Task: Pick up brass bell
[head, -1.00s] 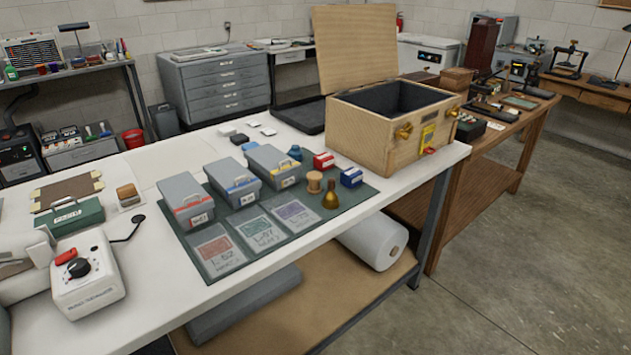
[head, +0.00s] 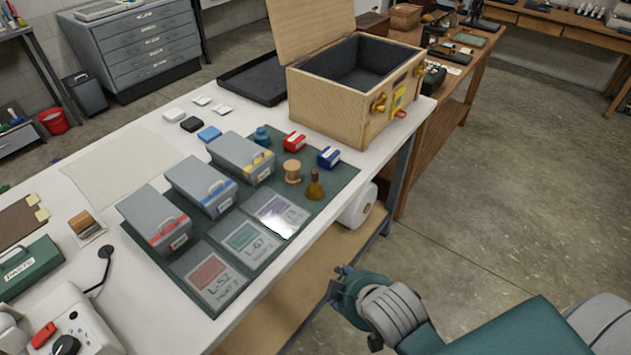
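The brass bell (head: 315,187) stands upright near the right corner of the dark green mat (head: 331,200) on the white table. It has a rounded brass body and a thin, darker handle on top. A wooden spool (head: 292,172) stands just left of it, and a blue box (head: 329,157) sits behind it. My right gripper (head: 340,278) is in front of the table, below and right of the bell and apart from it. Its fingers are small and partly hidden by the wrist, so I cannot tell whether they are open. My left gripper is not in view.
Three grey lidded boxes (head: 206,186) and several printed cards (head: 213,281) lie on the mat. A red box (head: 294,142) and a blue jar (head: 262,136) stand behind the spool. An open wooden chest (head: 335,107) stands at the back. Floor right of the table is clear.

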